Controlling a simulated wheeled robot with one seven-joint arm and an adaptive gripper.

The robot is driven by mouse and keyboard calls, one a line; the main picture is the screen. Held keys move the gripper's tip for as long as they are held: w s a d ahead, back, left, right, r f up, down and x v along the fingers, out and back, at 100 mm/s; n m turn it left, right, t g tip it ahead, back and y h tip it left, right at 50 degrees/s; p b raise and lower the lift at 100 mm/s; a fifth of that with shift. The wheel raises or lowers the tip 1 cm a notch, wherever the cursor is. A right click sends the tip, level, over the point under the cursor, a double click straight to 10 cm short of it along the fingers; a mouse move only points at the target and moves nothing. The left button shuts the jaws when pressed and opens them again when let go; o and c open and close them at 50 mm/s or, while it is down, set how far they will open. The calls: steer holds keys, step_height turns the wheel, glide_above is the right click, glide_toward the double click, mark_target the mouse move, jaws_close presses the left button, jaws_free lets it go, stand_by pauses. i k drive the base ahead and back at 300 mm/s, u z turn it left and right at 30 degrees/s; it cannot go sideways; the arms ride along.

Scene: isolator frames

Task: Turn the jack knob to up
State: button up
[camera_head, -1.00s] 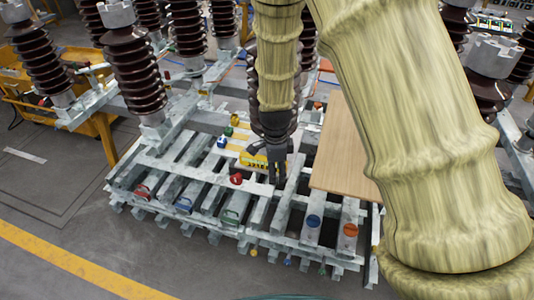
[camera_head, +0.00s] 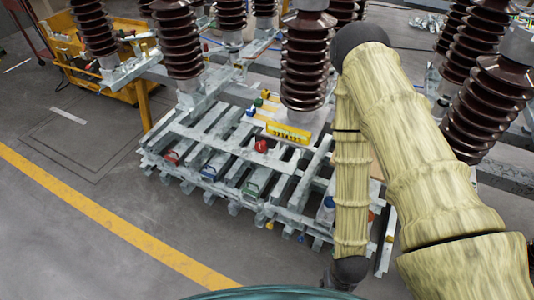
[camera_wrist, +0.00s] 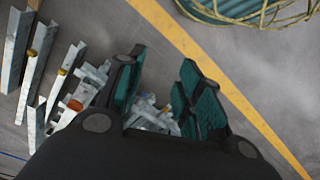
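A grey slatted metal frame (camera_head: 215,150) carries several coloured knobs and handles; I cannot tell which is the jack knob. A red knob (camera_head: 261,146) stands near its middle. Red (camera_head: 171,157), blue (camera_head: 208,172) and green (camera_head: 251,189) handles sit along the near side. A blue knob (camera_head: 328,204) is partly hidden by my forearm. An orange-red knob shows in the wrist view (camera_wrist: 73,104). My gripper (camera_wrist: 160,85) is open, its teal-padded fingers apart with nothing seen held.
Brown ribbed insulators (camera_head: 305,60) rise behind and right of the frame. A yellow block (camera_head: 288,132) lies on top of it. A yellow cart (camera_head: 100,65) stands at the back left. The grey floor left of the frame is clear, with a yellow line (camera_head: 110,230).

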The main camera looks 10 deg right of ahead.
mark_target(261, 147)
steer(key=z, duration=1.05)
steer(key=k, duration=1.1)
steer(key=u, duration=1.15)
steer(key=i, duration=0.5)
